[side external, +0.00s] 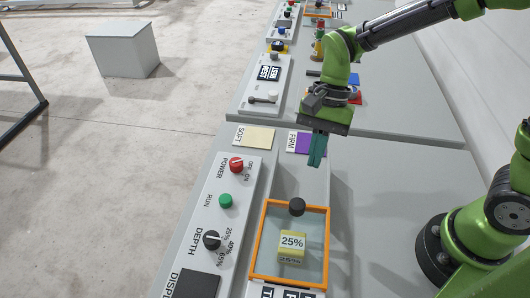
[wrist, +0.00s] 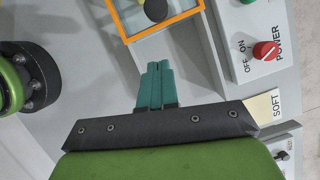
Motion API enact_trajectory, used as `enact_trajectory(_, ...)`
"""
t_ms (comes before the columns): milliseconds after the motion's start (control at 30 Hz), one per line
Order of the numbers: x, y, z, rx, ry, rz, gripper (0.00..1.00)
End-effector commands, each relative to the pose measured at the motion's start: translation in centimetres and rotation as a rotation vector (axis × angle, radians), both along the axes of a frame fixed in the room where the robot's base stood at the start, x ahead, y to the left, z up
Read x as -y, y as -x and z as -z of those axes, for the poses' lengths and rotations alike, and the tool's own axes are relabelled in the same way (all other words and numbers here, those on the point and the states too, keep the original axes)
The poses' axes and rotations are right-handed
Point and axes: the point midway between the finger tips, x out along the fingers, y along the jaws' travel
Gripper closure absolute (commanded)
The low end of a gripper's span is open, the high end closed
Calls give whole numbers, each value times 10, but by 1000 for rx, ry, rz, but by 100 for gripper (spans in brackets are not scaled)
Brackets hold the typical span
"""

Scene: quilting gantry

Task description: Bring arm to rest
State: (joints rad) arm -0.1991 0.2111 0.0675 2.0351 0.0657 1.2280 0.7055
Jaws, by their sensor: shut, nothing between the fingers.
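My gripper (side external: 317,150) hangs above the grey worktop, between the orange-framed box and the upper panel. Its teal fingers are shut and empty, and they also show together in the wrist view (wrist: 157,70). The green arm (side external: 430,20) reaches in from the upper right and bends down at the wrist. My gripper is apart from the orange-framed box (side external: 254,245) and from the purple FIRM patch (side external: 304,142) behind it.
A control panel (side external: 208,205) carries a red POWER knob (side external: 236,165), a green RUN button (side external: 225,201) and a black DEPTH dial (side external: 211,240). A yellow 25% block (side external: 291,243) sits inside the orange-framed box under a black knob (side external: 297,206). The worktop right of the box is clear.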

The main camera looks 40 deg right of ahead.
Motion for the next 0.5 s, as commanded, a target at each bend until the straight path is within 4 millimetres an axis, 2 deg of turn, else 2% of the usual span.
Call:
enact_trajectory(100, 9, -7, -25, 6, 0, 3, 100)
enact_trajectory(233, 15, -10, -44, 4, 0, 3, 100)
enact_trajectory(400, 20, -13, -56, 7, -1, -6, 100)
enact_trajectory(500, 23, -16, -53, 52, -1, -74, 100)
